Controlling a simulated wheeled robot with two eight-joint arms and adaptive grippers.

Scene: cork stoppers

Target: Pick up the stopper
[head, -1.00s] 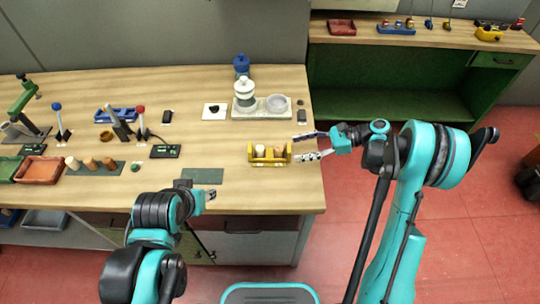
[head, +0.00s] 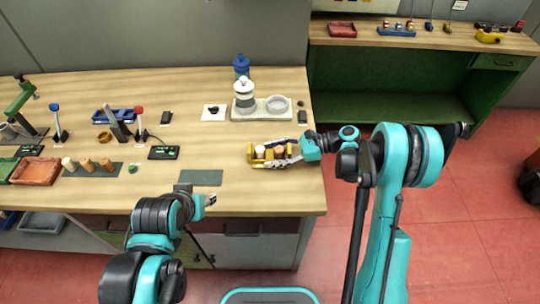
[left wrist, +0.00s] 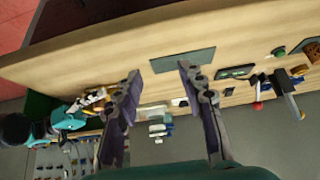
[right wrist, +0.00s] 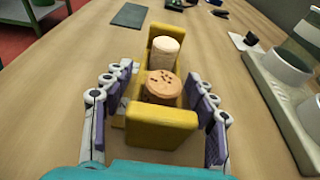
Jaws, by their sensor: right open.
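A yellow holder (head: 251,160) stands near the right end of the wooden table. It carries a speckled brown cork stopper (right wrist: 164,87) and a paler stopper (right wrist: 167,50). My right gripper (right wrist: 160,75) is open, with one finger on each side of the holder and the brown stopper between them; I cannot tell whether the fingers touch the holder. Three more stoppers (head: 88,165), one paler, stand in a row at the left of the table. My left gripper (left wrist: 160,72) is open and empty near the table's front edge, away from the holder.
A pale tray (head: 262,115) with a jar (head: 244,94) and a round dish stands behind the holder. A flat green mat (head: 201,178) lies left of the holder. A black device (head: 163,153) lies farther left. The tabletop between mat and holder is clear.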

